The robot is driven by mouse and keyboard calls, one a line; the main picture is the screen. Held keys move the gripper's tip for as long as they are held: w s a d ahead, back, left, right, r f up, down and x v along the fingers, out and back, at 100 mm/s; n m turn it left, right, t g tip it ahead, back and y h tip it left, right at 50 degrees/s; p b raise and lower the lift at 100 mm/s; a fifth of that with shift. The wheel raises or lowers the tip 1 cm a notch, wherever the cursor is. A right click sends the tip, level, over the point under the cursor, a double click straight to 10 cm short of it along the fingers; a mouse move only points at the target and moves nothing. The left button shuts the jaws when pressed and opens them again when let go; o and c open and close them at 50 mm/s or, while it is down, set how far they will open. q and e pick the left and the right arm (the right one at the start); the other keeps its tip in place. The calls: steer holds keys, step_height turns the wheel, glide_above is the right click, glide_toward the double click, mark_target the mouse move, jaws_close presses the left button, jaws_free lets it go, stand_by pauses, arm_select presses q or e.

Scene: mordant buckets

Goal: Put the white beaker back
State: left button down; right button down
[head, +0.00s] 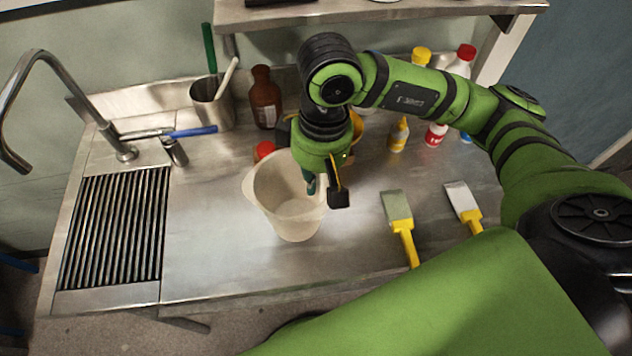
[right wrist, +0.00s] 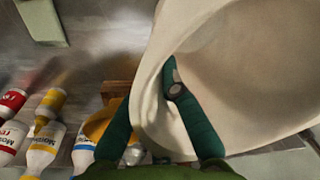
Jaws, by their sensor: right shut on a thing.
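The white beaker (head: 276,207), a wide translucent jug, is upright or nearly so over the middle of the steel counter. My right gripper (head: 325,189) reaches down at its right side and is shut on its wall near the rim. In the right wrist view the pale beaker (right wrist: 245,60) fills the upper right, with its wall between the two green fingers (right wrist: 150,95). I cannot tell whether its base touches the counter. My left gripper is not in view.
The steel counter (head: 215,260) is clear left of the beaker, beside a slatted drain (head: 115,228) and a tap (head: 125,150). A tool pot (head: 211,105), brown bottle (head: 264,98) and several small bottles (head: 398,135) stand behind, below a shelf (head: 380,10).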

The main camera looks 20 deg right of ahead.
mark_target(294, 203)
steer(key=f+p, duration=0.1)
steer(key=f, duration=0.2)
steer(key=shift+w+d+f+p, duration=0.15)
steer(key=shift+d+f+p, duration=0.05)
steer(key=shift+p, duration=0.2)
steer(key=shift+f, duration=0.35)
steer(key=shift+f+b, duration=0.3)
steer(key=c, duration=1.4)
jaws_free()
steer(key=shift+c, duration=0.2)
